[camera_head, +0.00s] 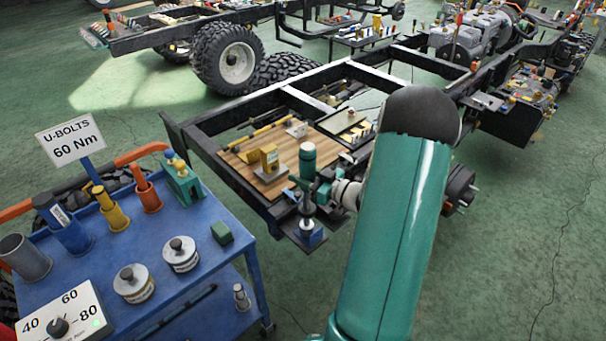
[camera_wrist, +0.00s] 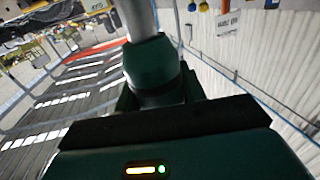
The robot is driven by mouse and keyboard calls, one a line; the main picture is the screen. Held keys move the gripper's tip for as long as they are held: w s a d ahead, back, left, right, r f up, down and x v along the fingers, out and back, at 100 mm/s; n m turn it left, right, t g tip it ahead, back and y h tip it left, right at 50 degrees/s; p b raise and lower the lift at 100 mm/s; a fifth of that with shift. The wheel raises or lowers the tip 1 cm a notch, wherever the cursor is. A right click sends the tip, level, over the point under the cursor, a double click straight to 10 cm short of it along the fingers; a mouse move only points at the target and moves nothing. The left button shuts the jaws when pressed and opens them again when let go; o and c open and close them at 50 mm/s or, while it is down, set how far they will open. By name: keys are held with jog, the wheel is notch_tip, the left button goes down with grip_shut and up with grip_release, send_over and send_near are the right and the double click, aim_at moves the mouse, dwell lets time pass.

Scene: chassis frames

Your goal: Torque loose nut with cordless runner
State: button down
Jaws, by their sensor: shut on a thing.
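My gripper (camera_head: 326,192), small and partly hidden by my teal arm in the head view, is shut on the cordless runner (camera_head: 308,160). The runner has a dark green cylindrical body, held upright over the near corner of the black chassis frame (camera_head: 185,135). In the wrist view the runner (camera_wrist: 150,155) fills the lower part, with a lit yellow bar and a green light. Below it in the head view, a dark round part stands above a blue block (camera_head: 311,236) at the frame corner. Whether they touch is unclear. I cannot make out the loose nut.
A blue cart (camera_head: 215,285) at the left carries coloured holders, two round weights (camera_head: 181,254), a dial panel (camera_head: 62,318) and a sign reading "U-BOLTS 60 Nm" (camera_head: 69,140). A wooden board (camera_head: 245,177) with parts lies in the chassis. Green floor (camera_head: 530,220) is clear at right.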

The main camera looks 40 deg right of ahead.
jog(key=shift+f, duration=0.75)
dwell(2.4)
jog(key=shift+r, duration=0.1)
jog(key=shift+r, duration=1.5)
